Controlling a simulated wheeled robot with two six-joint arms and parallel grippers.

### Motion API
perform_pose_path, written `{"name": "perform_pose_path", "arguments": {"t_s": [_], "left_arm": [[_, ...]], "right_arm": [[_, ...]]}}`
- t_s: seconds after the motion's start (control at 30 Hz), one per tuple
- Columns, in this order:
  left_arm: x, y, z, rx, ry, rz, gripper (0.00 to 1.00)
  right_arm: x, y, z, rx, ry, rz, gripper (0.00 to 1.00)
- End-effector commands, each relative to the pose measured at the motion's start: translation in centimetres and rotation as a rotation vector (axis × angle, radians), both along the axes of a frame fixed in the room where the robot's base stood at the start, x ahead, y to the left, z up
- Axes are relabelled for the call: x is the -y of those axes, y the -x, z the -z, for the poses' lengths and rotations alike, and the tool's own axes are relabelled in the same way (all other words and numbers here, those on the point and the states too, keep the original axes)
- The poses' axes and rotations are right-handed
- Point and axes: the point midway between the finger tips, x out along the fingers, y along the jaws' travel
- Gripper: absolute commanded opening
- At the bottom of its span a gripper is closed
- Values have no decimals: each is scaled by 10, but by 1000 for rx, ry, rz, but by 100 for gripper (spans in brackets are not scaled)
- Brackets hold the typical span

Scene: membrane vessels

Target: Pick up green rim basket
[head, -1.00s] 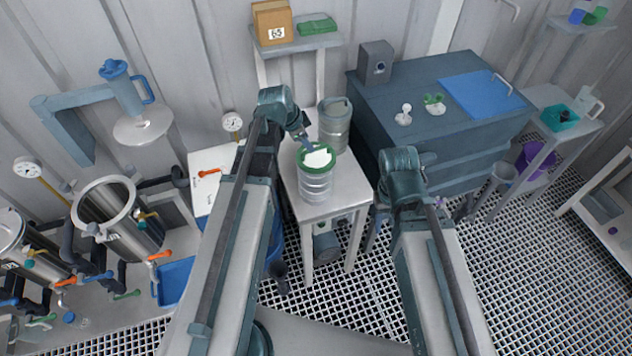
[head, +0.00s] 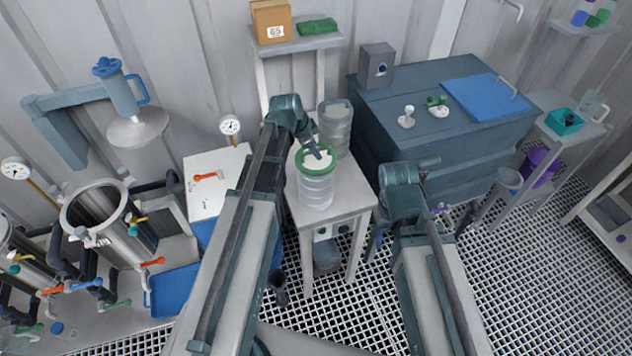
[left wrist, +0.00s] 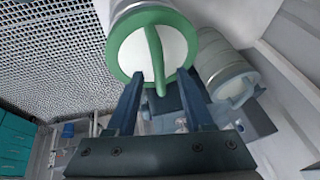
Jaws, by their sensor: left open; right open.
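The green rim basket (head: 316,190) is a clear-walled cylinder with a green rim and a green bar handle across its white top. It stands upright on the small white table (head: 345,205). In the left wrist view the green rim (left wrist: 113,60) and handle are close ahead. My left gripper (head: 315,152) is open over the basket's top. In the left wrist view its two fingers (left wrist: 160,84) point at the handle's near end, one on each side. I cannot tell whether they touch the rim. My right gripper (head: 430,165) is open and empty, right of the table.
A grey lidded canister (head: 336,130) stands close behind the basket; it also shows in the left wrist view (left wrist: 224,72). A dark bench (head: 440,135) with a blue panel is to the right. Metal vessels (head: 105,225) with valves stand at the left.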

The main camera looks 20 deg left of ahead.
Motion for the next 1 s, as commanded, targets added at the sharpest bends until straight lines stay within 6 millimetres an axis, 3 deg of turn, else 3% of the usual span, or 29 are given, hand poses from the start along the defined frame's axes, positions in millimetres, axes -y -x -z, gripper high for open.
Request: {"name": "perform_pose_path", "arguments": {"t_s": [0.07, 0.37, 1.0], "left_arm": [[0, 0, -1, 0, 0, 0, 52], [0, 0, -1, 0, 0, 0, 0], [0, 0, -1, 0, 0, 0, 0]], "right_arm": [[0, 0, -1, 0, 0, 0, 50], [0, 0, -1, 0, 0, 0, 50], [0, 0, -1, 0, 0, 0, 50]]}}
